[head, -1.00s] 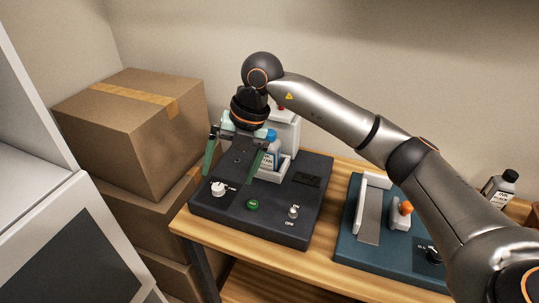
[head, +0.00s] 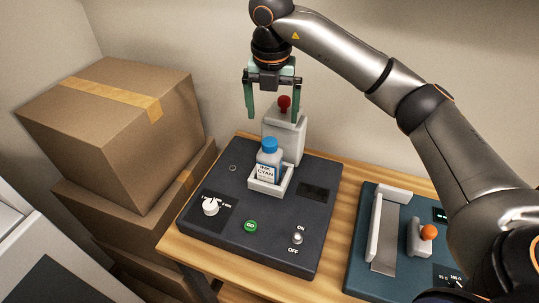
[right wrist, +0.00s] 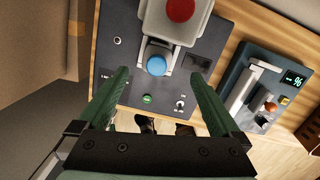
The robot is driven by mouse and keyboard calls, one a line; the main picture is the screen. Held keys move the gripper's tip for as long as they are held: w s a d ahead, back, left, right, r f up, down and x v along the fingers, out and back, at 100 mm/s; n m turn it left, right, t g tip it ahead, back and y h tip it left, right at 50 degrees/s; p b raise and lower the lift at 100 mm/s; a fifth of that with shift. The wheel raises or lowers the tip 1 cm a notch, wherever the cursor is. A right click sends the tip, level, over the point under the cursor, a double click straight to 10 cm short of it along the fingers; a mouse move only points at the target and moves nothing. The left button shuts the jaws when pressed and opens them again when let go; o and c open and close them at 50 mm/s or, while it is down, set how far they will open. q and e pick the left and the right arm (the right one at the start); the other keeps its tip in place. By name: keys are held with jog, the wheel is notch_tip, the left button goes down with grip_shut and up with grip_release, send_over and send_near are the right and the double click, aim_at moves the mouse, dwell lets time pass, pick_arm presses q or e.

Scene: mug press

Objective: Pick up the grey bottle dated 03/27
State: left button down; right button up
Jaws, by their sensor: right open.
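No grey bottle with a legible 03/27 date shows now. A bottle with a blue cap and a label reading INK CYAN (head: 267,164) stands upright in the small white holder (head: 279,184) of the dark press. In the right wrist view its blue cap (right wrist: 156,66) lies between my fingers as seen from above. My right gripper (head: 274,115) is open and empty, fingers pointing down, above the back of the press; its fingers also show in the right wrist view (right wrist: 160,76). My left gripper is not in view.
The press has a white column (head: 285,138) with a red knob (head: 284,102), a white dial (head: 210,207), a green GO button (head: 250,226) and an ON/OFF switch (head: 297,238). A teal device (head: 370,275) stands right. Cardboard boxes (head: 120,130) stand left.

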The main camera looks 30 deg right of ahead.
aim_at(270, 142)
notch_tip(270, 142, down, 7)
jog(key=shift+w+d+p, duration=0.1)
jog(key=shift+d+p, duration=0.05)
jog(key=shift+p, duration=0.25)
jog(key=f, duration=0.3)
jog(key=f+p, duration=0.1)
jog(key=shift+a+f, duration=0.15)
jog(key=shift+a, duration=0.2)
jog(key=shift+f, duration=0.5)
jog(key=shift+r, duration=0.15)
grip_shut()
